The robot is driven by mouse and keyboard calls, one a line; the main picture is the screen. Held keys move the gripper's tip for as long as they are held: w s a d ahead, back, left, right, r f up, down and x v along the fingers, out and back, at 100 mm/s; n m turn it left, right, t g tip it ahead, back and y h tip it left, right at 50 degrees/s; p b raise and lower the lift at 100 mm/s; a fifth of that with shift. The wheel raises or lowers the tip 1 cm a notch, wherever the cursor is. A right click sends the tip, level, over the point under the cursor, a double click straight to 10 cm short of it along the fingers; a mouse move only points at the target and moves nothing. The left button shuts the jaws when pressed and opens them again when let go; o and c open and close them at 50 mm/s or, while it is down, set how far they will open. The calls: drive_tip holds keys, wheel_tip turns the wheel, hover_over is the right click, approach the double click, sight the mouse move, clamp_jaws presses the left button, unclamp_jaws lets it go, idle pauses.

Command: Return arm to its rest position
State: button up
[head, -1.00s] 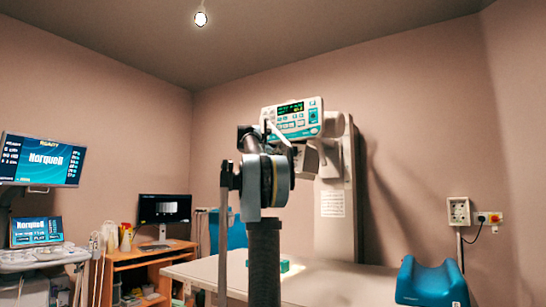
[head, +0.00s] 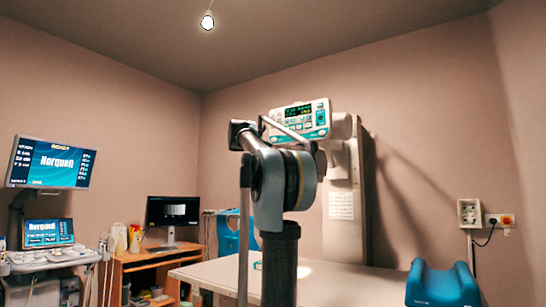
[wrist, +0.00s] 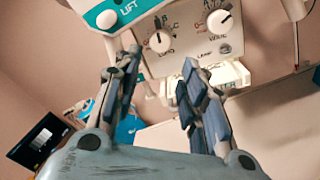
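My gripper (wrist: 158,80) shows in the wrist view with its two dark padded fingers apart and nothing between them. Beyond the fingertips is the white and teal control panel (wrist: 180,35) with several knobs; I cannot tell the exact gap. In the head view my arm stands upright in the middle, its upper links bent in front of the wall-side machine. My gripper is not clearly seen in the head view.
The machine's control box (head: 300,118) is behind my arm. A pale table (head: 345,280) with a blue cradle-shaped support (head: 440,288) lies beyond it to the right. A wooden desk (head: 150,260) and monitors (head: 52,163) are on the left.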

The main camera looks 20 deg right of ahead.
drive_tip(key=shift+s+a, duration=0.2)
drive_tip(key=shift+s, duration=0.05)
idle(0.3)
drive_tip(key=s+a+f+m+g+y, duration=0.1)
drive_tip(key=s+f+m+g+y, duration=0.15)
drive_tip(key=s+f, duration=0.65)
drive_tip(key=s+a+f+m+g+y, duration=0.1)
drive_tip(key=s+f+m, duration=0.3)
drive_tip(key=f, duration=1)
drive_tip(key=s+f+m+g+y, duration=0.15)
drive_tip(key=s+f+m, duration=0.25)
drive_tip(key=s+f, duration=0.5)
drive_tip(key=s+a+f+m+g+y, duration=0.1)
drive_tip(key=s+a+f, duration=0.4)
drive_tip(key=f, duration=0.9)
drive_tip(key=s+a+f+m+g+y, duration=0.2)
drive_tip(key=s+a+f, duration=0.4)
drive_tip(key=s+f, duration=0.4)
drive_tip(key=s+a+f+m+g+y, duration=0.1)
drive_tip(key=s+a+f+m+y, duration=0.3)
drive_tip(key=f, duration=1.3)
drive_tip(key=s+a+y, duration=0.1)
drive_tip(key=s, duration=0.3)
drive_tip(key=shift+a+f+g+y, duration=0.3)
